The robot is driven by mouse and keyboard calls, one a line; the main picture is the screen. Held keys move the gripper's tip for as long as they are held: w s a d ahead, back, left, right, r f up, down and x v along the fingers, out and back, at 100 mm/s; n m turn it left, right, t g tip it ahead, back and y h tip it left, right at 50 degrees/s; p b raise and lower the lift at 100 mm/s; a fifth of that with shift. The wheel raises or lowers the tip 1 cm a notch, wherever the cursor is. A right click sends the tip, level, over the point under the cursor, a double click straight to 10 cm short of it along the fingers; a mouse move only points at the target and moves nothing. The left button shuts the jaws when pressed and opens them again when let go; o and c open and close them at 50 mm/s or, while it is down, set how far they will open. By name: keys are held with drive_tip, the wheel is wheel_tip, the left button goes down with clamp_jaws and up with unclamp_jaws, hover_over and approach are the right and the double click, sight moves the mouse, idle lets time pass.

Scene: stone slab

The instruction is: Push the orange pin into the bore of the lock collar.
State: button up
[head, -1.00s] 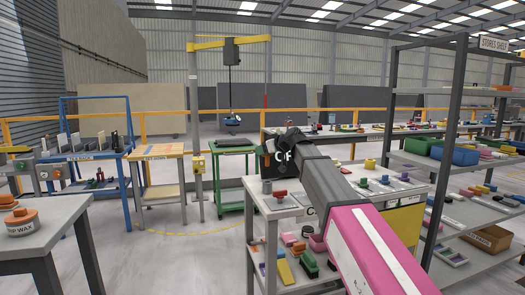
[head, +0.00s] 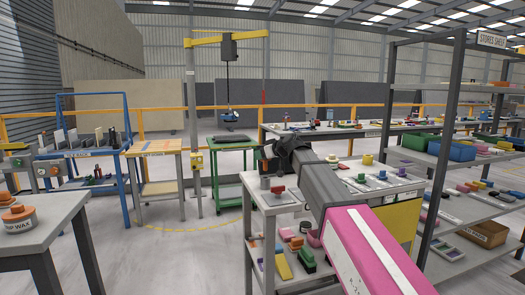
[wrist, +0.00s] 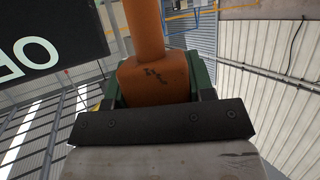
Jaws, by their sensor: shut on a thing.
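The orange pin (wrist: 148,35) fills the upper middle of the wrist view, with a round shaft above a wider, blocky, dark-marked end. My gripper (wrist: 160,84) is shut on that wider end, with green finger pads on both sides and a dark bar in front. In the head view, the dark end of my arm (head: 285,158) is above the left part of a grey bench; the pin cannot be made out there. I cannot pick out the lock collar or its bore in either view.
The grey bench (head: 285,208) holds a red part (head: 278,190) and several coloured parts. A stores shelf (head: 490,150) stands at right, a green trolley (head: 232,145) behind at left. A grey table (head: 50,225) is at near left. Open floor lies between. The wrist view shows a black sign (wrist: 45,35).

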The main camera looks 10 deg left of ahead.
sight(267, 161)
drive_tip(key=shift+f, duration=0.95)
drive_tip(key=shift+f, duration=1.2)
idle(0.9)
drive_tip(key=shift+r, duration=0.2)
drive_tip(key=shift+r, duration=0.75)
drive_tip(key=shift+f, duration=0.9)
idle(1.3)
drive_tip(key=o, duration=1.1)
drive_tip(key=shift+d, duration=0.1)
drive_tip(key=v, duration=1)
drive_tip(key=shift+s+d+r, duration=0.2)
drive_tip(key=shift+d, duration=0.05)
